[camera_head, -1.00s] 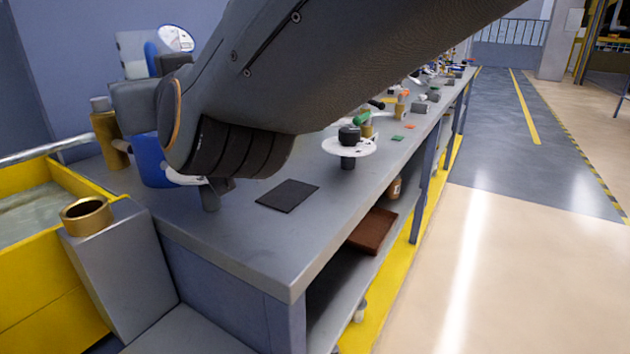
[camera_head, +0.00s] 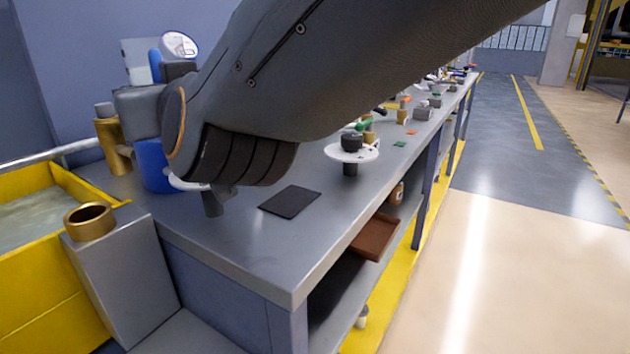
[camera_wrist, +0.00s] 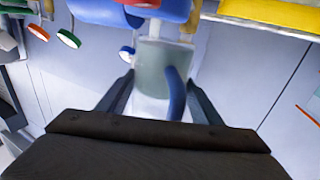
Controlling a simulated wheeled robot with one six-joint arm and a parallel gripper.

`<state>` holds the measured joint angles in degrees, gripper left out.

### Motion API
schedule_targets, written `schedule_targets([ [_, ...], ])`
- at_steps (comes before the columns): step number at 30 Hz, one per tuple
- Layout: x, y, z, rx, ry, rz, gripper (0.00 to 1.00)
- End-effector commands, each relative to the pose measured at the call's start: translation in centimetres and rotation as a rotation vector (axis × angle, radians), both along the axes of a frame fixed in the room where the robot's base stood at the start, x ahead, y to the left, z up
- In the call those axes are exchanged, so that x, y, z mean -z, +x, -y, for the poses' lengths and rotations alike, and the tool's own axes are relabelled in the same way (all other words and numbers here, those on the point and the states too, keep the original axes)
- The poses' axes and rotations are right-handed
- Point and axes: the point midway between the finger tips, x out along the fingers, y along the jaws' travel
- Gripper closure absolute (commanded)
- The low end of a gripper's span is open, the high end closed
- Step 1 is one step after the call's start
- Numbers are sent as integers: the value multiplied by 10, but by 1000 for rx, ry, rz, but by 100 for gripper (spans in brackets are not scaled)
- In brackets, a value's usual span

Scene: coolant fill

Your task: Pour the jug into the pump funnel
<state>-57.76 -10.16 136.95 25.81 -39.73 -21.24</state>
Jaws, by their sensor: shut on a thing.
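A grey-green jug (camera_wrist: 163,63) with a blue handle (camera_wrist: 176,92) stands out in front of my wrist in the wrist view. My gripper (camera_wrist: 160,98) has a finger on either side of it and is shut on the jug. The exact contact is hard to make out. A brass, open-topped round funnel (camera_head: 90,222) sits on a grey block (camera_head: 125,280) at the lower left, apart from my arm. It appears to be the pump funnel.
A yellow tank (camera_head: 40,310) holding liquid stands left of the funnel. The grey workbench (camera_head: 235,270) carries a dark mat (camera_head: 290,202), a white round stand (camera_head: 351,153), a blue container (camera_head: 155,168) and a brass cylinder (camera_head: 113,150). The floor at right is clear.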

Motion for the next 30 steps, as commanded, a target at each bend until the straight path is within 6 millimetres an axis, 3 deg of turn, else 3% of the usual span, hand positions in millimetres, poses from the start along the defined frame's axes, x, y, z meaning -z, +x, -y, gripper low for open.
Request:
schedule_targets([
  [30, 9, -2, 2, 0, 9, -7, 78],
])
